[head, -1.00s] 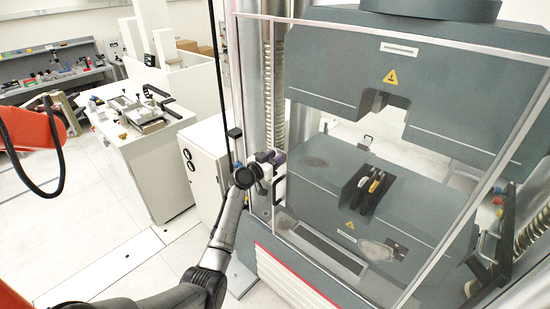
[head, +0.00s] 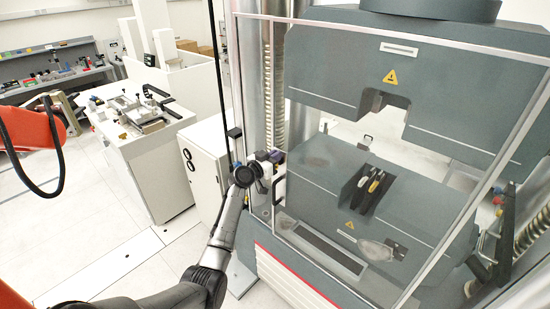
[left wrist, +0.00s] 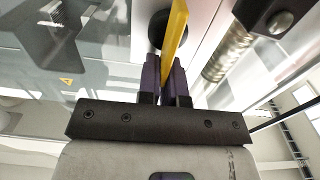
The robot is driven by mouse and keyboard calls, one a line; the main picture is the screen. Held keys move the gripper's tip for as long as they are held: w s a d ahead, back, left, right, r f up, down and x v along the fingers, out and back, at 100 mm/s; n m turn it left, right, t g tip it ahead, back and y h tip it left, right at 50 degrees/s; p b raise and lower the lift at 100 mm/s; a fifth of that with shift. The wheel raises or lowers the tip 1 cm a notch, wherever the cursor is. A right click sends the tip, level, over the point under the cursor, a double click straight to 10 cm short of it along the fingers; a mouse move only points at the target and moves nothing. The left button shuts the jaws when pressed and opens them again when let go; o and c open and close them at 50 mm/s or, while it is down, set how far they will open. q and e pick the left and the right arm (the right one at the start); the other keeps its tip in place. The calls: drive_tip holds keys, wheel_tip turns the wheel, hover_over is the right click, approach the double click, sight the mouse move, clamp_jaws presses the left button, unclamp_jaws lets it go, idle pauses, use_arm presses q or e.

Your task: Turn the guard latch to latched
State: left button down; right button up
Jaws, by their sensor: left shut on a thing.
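The guard latch is a yellow bar (left wrist: 176,28) on a dark round base (left wrist: 160,30) in the left wrist view. My left gripper (left wrist: 166,80) has its two purple fingers shut on the bar's near end. In the head view my left gripper (head: 270,158) is at the left edge of the testing machine's clear guard (head: 330,60), and the latch is hidden behind the gripper and wrist there. The guard stands closed in front of the machine. My right gripper is in neither view.
Behind the guard is the grey testing machine (head: 440,75) with a dark slot holding small tools (head: 371,184). A white cabinet (head: 205,160) stands left of my left gripper. A white bench (head: 140,165) with fixtures stands further left. The floor (head: 90,240) between is clear.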

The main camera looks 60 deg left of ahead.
use_arm(q)
drive_tip(key=shift+f, duration=0.65)
drive_tip(key=n, duration=0.6)
drive_tip(key=a+f+n, duration=0.1)
drive_tip(key=n, duration=0.4)
drive_tip(key=a+f+n+b, duration=0.1)
drive_tip(key=n, duration=0.5)
drive_tip(key=shift+s+a+f+n, duration=0.15)
drive_tip(key=shift+s+a+n, duration=0.1)
drive_tip(key=shift+n, duration=0.05)
